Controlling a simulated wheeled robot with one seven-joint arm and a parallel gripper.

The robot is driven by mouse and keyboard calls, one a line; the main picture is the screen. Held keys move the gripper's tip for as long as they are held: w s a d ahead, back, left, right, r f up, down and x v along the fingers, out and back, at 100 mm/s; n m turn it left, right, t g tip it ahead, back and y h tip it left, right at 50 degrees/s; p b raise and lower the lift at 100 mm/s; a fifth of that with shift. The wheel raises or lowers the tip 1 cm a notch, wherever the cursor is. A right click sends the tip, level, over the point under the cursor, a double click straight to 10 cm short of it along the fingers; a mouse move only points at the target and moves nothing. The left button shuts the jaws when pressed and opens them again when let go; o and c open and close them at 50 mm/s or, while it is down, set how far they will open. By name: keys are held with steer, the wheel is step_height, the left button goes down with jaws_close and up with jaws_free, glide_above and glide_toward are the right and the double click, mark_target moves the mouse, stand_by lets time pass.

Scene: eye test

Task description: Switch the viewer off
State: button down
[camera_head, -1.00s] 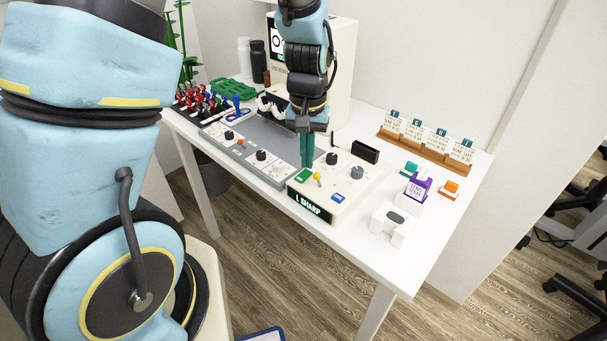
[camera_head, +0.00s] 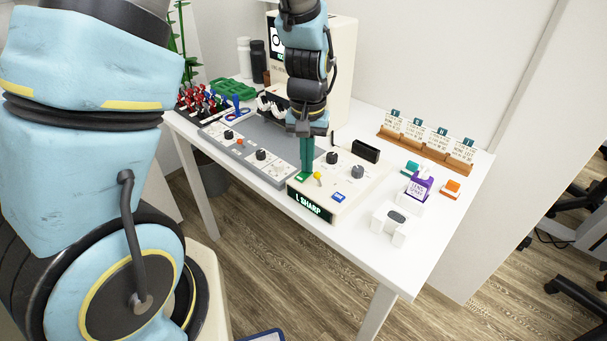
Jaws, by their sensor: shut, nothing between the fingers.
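The viewer, a tall cream machine (camera_head: 341,75) with a dark screen, stands at the back of the table, partly hidden by my arm. In front of it is a cream control box (camera_head: 338,208) with a lit green "L SHARP" display (camera_head: 311,207), dark knobs (camera_head: 357,172), a yellow-topped lever (camera_head: 318,176) and a blue button (camera_head: 338,197). A green button (camera_head: 301,178) is at its left front corner. My gripper (camera_head: 306,172) is shut and empty, pointing down. Its teal fingertips are at the green button and partly cover it; I cannot tell whether they touch.
A grey panel (camera_head: 276,171) with knobs lies left of the box. A rack of red and blue pieces (camera_head: 205,103) stands further left. A purple card holder (camera_head: 418,187), a white stand (camera_head: 390,222) and a wooden card rail (camera_head: 428,152) are on the right.

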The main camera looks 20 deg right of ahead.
steer(key=shift+f, duration=0.2)
steer(key=shift+r+p, duration=3)
steer(key=shift+r, duration=0.6)
steer(key=shift+a, duration=0.1)
steer(key=a+r+n, duration=0.2)
steer(key=a+r, duration=0.2)
steer(key=a, duration=0.8)
steer(key=w+a+r+n+t, duration=0.1)
steer(key=a+r+n, duration=0.2)
steer(key=a, duration=1)
steer(key=shift+w+r+t, duration=0.15)
steer(key=shift+r+t, duration=0.15)
steer(key=shift+r, duration=0.4)
